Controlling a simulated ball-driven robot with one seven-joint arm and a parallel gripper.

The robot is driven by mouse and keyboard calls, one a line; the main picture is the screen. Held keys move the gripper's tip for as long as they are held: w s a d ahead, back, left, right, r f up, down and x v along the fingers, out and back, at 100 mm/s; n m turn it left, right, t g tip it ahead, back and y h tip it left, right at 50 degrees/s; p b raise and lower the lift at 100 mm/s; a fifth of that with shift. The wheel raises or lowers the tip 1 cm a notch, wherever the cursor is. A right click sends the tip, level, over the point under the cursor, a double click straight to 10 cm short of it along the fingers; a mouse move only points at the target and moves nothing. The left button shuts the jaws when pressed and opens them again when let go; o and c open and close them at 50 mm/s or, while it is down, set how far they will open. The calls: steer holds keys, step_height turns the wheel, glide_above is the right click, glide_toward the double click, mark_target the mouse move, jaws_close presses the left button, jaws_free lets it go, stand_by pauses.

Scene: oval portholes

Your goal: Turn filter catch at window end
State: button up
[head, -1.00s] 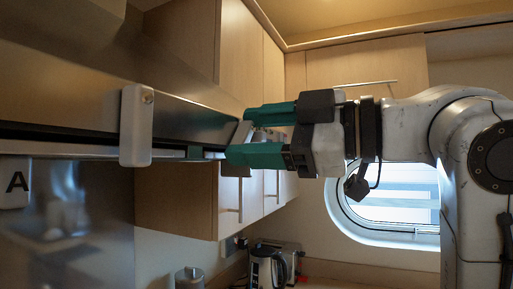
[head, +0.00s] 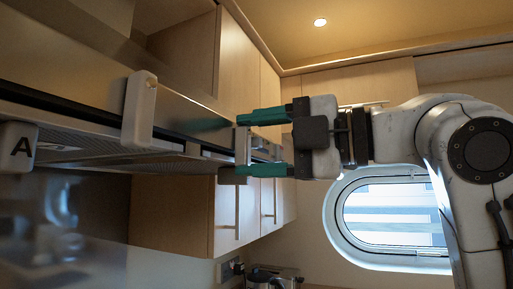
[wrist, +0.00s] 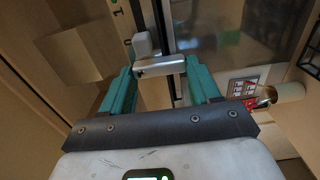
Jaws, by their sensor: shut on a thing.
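The catch at the window end (head: 242,146) is a narrow, pale metallic piece on the front edge of the range hood. My gripper (head: 243,145) has its two teal fingers above and below it, shut on it. In the wrist view the catch (wrist: 160,67) is a short silvery bar spanning the gap between the fingertips. A white catch (head: 139,110) hangs upright across the hood edge nearer to me. The filter panel (head: 110,160) shows under the hood. The far side of the gripped catch is hidden.
A white block marked A (head: 17,147) is at the near left end of the hood. Wooden cupboards (head: 240,215) stand beyond and below it. An oval porthole (head: 390,215) is in the wall behind my arm. A kettle (head: 268,279) shows low at the bottom edge.

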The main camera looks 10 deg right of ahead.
steer(key=shift+f, duration=0.1)
stand_by(0.4)
steer(key=o, duration=1.1)
steer(key=shift+c, duration=0.2)
steer(key=shift+d, duration=0.1)
steer(key=b+v, duration=0.2)
steer(key=v, duration=0.8)
steer(key=shift+s+d+b, duration=0.2)
steer(key=shift+s+b, duration=0.05)
steer(key=shift+b, duration=0.15)
